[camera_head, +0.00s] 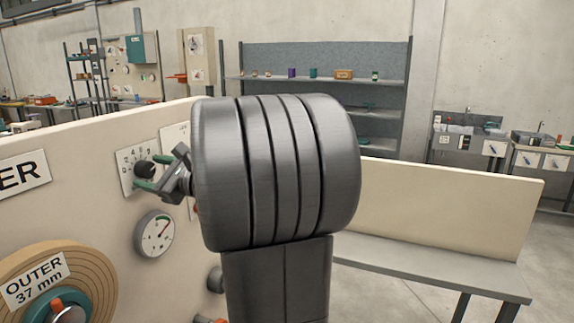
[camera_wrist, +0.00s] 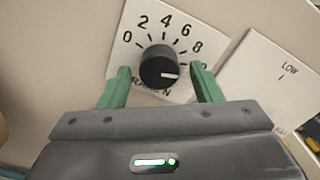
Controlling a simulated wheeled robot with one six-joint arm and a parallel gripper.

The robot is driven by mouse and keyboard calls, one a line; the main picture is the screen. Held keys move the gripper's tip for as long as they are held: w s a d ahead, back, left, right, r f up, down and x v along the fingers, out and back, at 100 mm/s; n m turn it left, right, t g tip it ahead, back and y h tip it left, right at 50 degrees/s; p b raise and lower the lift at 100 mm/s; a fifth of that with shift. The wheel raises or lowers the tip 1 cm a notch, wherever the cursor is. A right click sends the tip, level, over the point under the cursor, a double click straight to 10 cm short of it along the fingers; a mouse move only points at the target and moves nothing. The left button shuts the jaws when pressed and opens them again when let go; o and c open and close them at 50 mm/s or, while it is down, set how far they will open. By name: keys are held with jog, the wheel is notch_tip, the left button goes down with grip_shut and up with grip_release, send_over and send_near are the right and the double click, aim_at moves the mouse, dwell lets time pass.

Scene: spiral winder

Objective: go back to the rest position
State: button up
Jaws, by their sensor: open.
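My gripper (camera_head: 150,172) is in front of the upright cream panel in the head view, at a white dial plate. In the wrist view its two green fingers (camera_wrist: 160,74) are spread apart. A black round knob (camera_wrist: 160,66) shows between the fingertips, with a gap on each side. Its white mark points right. The knob's plate (camera_wrist: 128,52) carries numbers around it; the lettering below is partly hidden. My dark arm fills the middle of the head view and hides part of the panel.
A round gauge (camera_head: 155,234) sits below the knob plate. A wooden coil labelled OUTER 37 mm (camera_head: 37,280) is at lower left. A plate marked LOW (camera_wrist: 283,75) is right of the knob. A low bench (camera_head: 430,266) stands right of my arm; open floor lies beyond.

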jog(key=shift+a, duration=0.3)
jog(key=shift+d, duration=0.15)
